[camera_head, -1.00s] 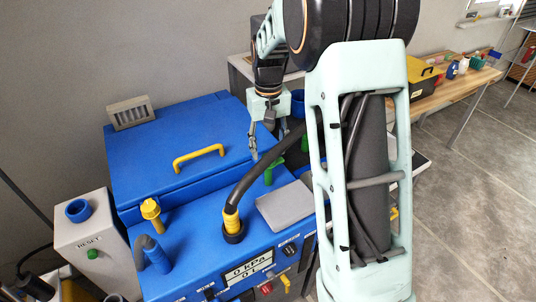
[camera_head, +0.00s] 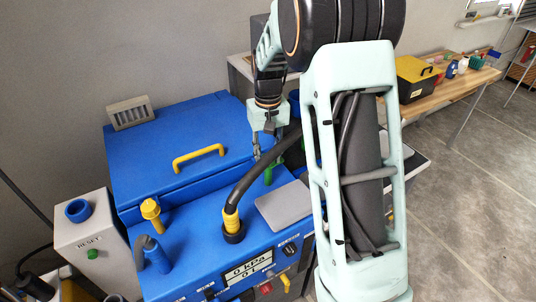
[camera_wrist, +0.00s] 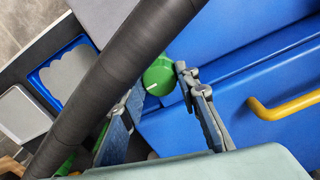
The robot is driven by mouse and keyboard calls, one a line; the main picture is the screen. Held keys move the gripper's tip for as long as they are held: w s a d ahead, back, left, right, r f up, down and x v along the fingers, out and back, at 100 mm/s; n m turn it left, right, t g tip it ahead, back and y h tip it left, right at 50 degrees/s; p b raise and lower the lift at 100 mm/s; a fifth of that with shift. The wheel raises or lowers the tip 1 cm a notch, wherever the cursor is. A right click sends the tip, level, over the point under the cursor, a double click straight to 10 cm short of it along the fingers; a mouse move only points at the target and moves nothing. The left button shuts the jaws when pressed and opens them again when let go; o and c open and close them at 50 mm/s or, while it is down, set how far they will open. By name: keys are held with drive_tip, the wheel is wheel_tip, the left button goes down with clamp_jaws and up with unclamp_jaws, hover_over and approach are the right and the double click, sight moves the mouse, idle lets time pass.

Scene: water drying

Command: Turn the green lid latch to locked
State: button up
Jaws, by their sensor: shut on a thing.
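The green lid latch (camera_head: 268,175) stands on the blue machine, by the front edge of its blue lid (camera_head: 170,140). In the wrist view the latch shows as a round green knob (camera_wrist: 158,78) with a small white mark on its edge. My gripper (camera_head: 267,152) points down at the latch from above. In the wrist view my gripper (camera_wrist: 160,86) has one finger on each side of the knob and is shut on it. The black hose hides part of the left finger in that view. The lid lies flat and carries a yellow handle (camera_head: 198,158).
The thick black hose (camera_head: 255,175) arches from a yellow collar on the machine, close beside my gripper. A grey plate (camera_head: 284,206) lies in front of the latch. A yellow cap (camera_head: 151,212) and a grey box with a green button (camera_head: 93,254) are at left.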

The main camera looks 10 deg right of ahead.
drive_tip(key=shift+n, duration=0.4)
drive_tip(key=n, duration=0.8)
drive_tip(key=shift+r, duration=0.1)
drive_tip(key=n+p, duration=0.1)
drive_tip(key=n, duration=0.3)
drive_tip(key=shift+n, duration=0.4)
drive_tip(key=shift+n+p, duration=0.75)
drive_tip(key=shift+n, duration=1.15)
drive_tip(key=o, duration=1.2)
drive_tip(key=shift+c, duration=0.2)
